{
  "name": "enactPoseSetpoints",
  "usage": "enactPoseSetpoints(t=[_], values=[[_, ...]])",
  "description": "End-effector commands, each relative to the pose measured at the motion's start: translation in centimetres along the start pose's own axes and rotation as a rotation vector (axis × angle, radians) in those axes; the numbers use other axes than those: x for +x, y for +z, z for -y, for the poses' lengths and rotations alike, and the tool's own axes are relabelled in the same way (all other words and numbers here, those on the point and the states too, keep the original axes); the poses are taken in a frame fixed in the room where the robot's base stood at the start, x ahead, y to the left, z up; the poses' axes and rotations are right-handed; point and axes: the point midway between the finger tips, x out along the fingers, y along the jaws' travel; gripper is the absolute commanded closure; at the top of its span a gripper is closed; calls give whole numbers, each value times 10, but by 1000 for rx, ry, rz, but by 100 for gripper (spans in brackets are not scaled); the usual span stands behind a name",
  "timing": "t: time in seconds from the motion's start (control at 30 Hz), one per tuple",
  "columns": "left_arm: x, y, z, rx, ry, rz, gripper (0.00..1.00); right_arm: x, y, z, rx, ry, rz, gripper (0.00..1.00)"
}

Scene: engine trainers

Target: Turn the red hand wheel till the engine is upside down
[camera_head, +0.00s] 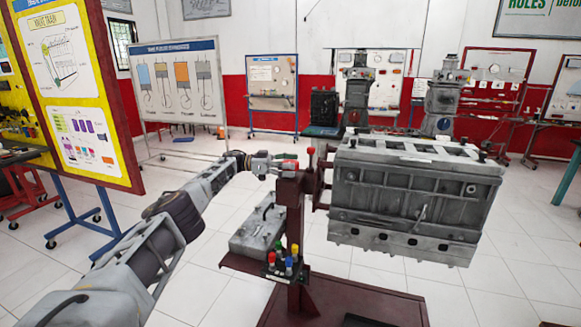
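The grey engine block (415,200) hangs on the right side of a dark red stand (296,215). Its upper face has several openings, and a flange with holes runs along its lower edge. It sits slightly tilted in the picture. Small red parts of the hand wheel (290,165) show at the top left of the stand post; the rest of the wheel is hidden or too small to make out. My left gripper (272,165) reaches in from the left, with its fingertips at these red parts. Whether it grips them is unclear. My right gripper is out of view.
A grey cover-like part (258,230) lies on the stand's shelf, beside several coloured knobs (283,264). The stand's wide red base (345,302) rests on the white tiled floor. A yellow display board (75,90) stands at left. More boards and engine stands line the back wall.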

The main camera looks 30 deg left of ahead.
Motion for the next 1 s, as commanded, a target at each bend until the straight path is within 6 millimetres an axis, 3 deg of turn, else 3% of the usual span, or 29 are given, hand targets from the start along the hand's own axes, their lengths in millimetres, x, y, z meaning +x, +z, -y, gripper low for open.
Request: enactPoseSetpoints(t=[0.57, 1.0], values=[[0, -8, 0, -1, 1, 2, 21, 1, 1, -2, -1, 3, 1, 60], [0, -64, 0, 1, 1, 1, 21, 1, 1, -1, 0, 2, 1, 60]])
